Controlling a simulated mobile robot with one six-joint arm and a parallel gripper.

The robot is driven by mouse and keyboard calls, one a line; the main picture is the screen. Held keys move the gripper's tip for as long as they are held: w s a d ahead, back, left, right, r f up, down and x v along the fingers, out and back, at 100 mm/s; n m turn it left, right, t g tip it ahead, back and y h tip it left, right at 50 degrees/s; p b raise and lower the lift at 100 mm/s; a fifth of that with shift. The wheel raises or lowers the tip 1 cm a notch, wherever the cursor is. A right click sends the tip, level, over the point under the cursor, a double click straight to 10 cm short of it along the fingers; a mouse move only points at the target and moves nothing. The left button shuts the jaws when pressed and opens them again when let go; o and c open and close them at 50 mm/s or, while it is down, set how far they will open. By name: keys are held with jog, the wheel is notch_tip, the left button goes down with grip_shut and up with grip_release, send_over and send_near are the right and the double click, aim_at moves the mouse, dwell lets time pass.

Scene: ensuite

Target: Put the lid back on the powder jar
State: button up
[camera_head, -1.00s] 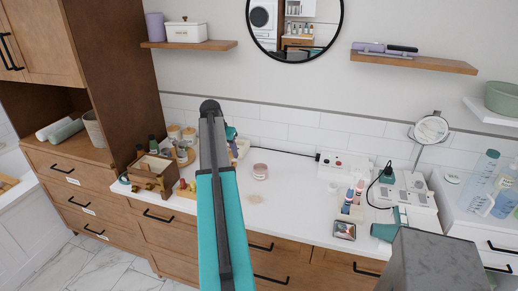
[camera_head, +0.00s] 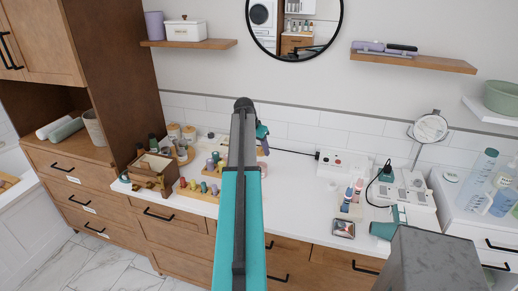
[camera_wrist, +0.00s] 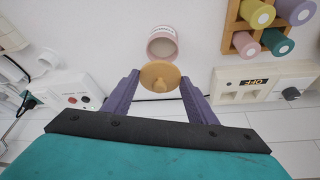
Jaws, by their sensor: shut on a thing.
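My gripper (camera_wrist: 160,80) has purple fingers shut on a round tan lid (camera_wrist: 152,72) with a small knob, in the wrist view. The pink powder jar (camera_wrist: 153,48) stands open on the white counter, just beyond the lid in that view. The lid's edge overlaps the jar's near rim in the picture; I cannot tell its height above the jar. In the head view the jar (camera_head: 263,168) shows only partly beside my arm. My gripper (camera_head: 263,149) is above and behind it there, largely hidden by my arm.
A white box with a red switch (camera_head: 339,163) is to the right on the counter. A wooden box (camera_head: 154,172) is at the left. The counter between jar and white box is clear.

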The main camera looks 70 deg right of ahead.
jog(key=shift+f, duration=0.15)
jog(key=shift+f+b, duration=1.45)
jog(key=shift+f, duration=1.55)
jog(key=shift+f, duration=0.2)
dwell(0.6)
jog(key=o, duration=1.6)
jog(key=shift+r, duration=0.2)
jog(key=shift+r+p, duration=1.45)
jog(key=shift+r, duration=1.9)
grip_shut()
